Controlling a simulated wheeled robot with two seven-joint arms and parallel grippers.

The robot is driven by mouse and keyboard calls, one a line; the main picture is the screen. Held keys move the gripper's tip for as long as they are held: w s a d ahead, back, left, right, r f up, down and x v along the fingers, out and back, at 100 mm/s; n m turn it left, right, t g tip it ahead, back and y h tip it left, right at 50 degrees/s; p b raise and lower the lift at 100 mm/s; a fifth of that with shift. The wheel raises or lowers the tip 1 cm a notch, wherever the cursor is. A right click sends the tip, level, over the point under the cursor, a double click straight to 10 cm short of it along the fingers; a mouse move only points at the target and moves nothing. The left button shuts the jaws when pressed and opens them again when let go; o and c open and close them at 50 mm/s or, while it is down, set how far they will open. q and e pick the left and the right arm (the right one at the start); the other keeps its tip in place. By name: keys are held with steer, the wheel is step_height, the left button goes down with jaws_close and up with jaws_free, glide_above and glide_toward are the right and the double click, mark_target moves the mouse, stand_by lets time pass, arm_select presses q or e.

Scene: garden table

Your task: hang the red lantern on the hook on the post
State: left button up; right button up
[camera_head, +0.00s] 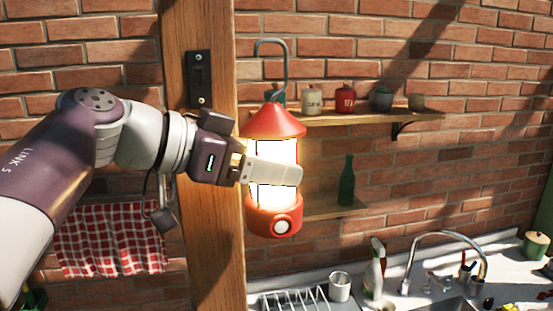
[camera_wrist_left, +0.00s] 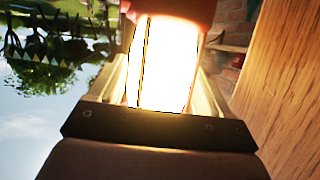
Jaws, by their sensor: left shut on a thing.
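The red lantern (camera_head: 275,123) is upright and lit, with a red cap, a glowing white body and a red base. A grey curved handle (camera_head: 285,65) rises from its cap. My left gripper (camera_head: 272,173) is shut around the glowing body, which also fills the middle of the left wrist view (camera_wrist_left: 165,62). The wooden post (camera_head: 226,270) stands behind and left of the lantern. A dark metal hook plate (camera_head: 198,80) is fixed to the post; its hook's shape is hard to make out. The handle is right of the plate and apart from it in the picture. My right gripper is out of view.
A wall shelf (camera_head: 430,115) with jars and a lower shelf (camera_head: 325,209) with a green bottle (camera_head: 347,182) are behind, to the right. A counter below holds a tap (camera_head: 440,236), a spray bottle (camera_head: 375,270) and a dish rack (camera_head: 290,300). A checked cloth (camera_head: 110,240) hangs left.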

arm_select(q)
steer(key=s+a+f+b, duration=0.1)
steer(key=a+f+b, duration=0.1)
steer(key=a, duration=0.6)
steer(key=shift+f+b, duration=0.3)
steer(key=shift+b, duration=0.4)
steer(key=o, duration=1.3)
steer(key=shift+s+a, duration=0.1)
steer(key=shift+a, duration=0.1)
steer(key=shift+o, duration=0.2)
steer(key=shift+s+d, duration=0.2)
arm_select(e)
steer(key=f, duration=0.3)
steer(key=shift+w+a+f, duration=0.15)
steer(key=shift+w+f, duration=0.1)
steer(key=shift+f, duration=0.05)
